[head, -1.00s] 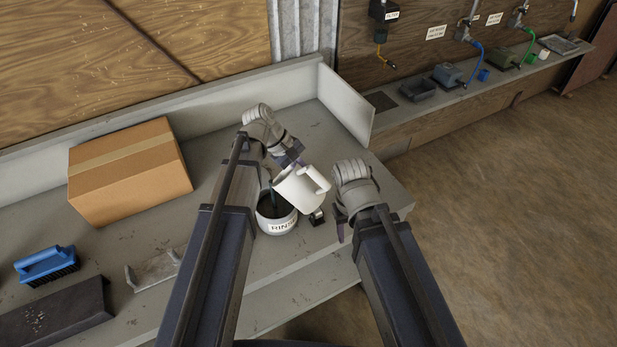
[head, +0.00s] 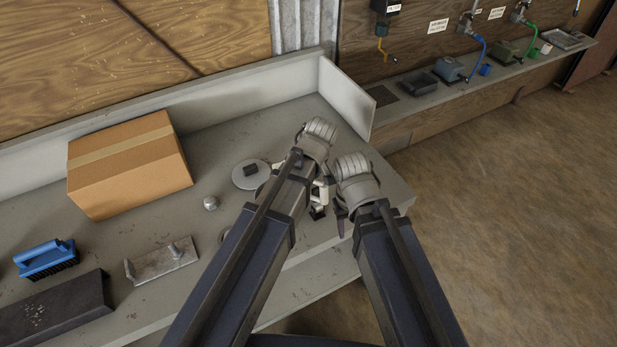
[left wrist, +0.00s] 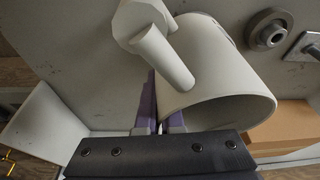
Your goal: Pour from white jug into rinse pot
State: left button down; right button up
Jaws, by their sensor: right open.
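The white jug is mostly hidden behind my left arm in the head view; its handle (head: 324,187) shows beside the right gripper. In the left wrist view the jug (left wrist: 215,75) is large and tilted, its open mouth toward the lower right. My left gripper (left wrist: 160,115) has its purple fingers close together at the jug's rim, seemingly closed on its wall. My right gripper (head: 339,212) is open and empty at the right, near the jug's handle. The rinse pot is hidden behind my left arm.
A cardboard box (head: 130,163), a blue brush (head: 46,258) and a metal bracket (head: 162,262) stand to the left. A low wall (head: 346,97) edges the far right.

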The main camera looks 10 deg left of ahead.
pick_arm(q)
jog(key=shift+a+f+y, duration=0.1)
jog(key=shift+f+y, duration=0.2)
jog(key=shift+f, duration=0.05)
jog(key=shift+a+r, duration=0.1)
jog(key=shift+r, duration=0.05)
pick_arm(e)
jog(key=shift+f, duration=0.45)
pick_arm(q)
jog(key=shift+r, duration=0.1)
pick_arm(e)
jog(key=shift+r, duration=0.15)
pick_arm(q)
jog(key=shift+r+p, duration=1.45)
jog(key=shift+p, duration=0.05)
pick_arm(e)
notch_tip(320, 180, up, 3)
jog(key=shift+f, duration=0.15)
pick_arm(q)
jog(key=shift+f, duration=0.1)
